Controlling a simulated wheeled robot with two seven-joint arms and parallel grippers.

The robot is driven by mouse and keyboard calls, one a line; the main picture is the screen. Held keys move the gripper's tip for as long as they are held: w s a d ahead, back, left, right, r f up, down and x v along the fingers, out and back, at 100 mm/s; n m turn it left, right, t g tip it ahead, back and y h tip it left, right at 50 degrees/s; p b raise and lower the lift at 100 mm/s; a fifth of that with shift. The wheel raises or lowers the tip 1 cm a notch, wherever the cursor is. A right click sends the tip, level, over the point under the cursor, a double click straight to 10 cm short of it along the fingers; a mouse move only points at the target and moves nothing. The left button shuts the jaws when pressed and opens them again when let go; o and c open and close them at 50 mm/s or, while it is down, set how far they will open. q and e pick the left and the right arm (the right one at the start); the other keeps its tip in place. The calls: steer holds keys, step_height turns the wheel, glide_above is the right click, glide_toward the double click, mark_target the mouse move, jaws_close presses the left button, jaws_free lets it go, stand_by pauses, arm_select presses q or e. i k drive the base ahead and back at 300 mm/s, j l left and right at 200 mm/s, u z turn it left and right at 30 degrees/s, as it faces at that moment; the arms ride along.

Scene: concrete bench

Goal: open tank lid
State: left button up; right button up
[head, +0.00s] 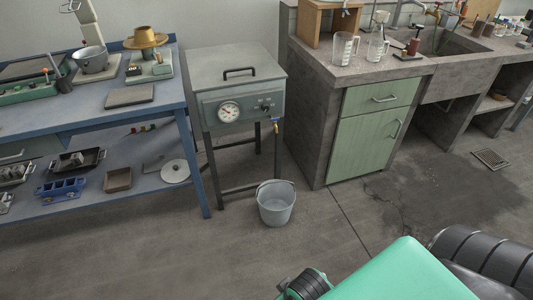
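The tank (237,91) is a grey-green metal box on a dark four-legged stand, between the blue bench and the concrete counter. Its flat lid (210,69) lies shut on top. A black bar handle (239,72) sits on the lid. The front panel has a round dial gauge (229,111), a small knob fitting and a tap (275,125) at the right. Neither of my grippers is in view; only parts of my own body show at the bottom right.
A grey bucket (276,205) stands on the floor before the tank. The blue bench (150,105) at left carries scales and trays. The concrete counter (318,95) at right holds glass jugs (344,49) above a green cabinet. Floor in front is open.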

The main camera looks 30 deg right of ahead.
mark_target(232, 71)
steer(key=i+z, duration=0.2)
steer(key=z, duration=0.7)
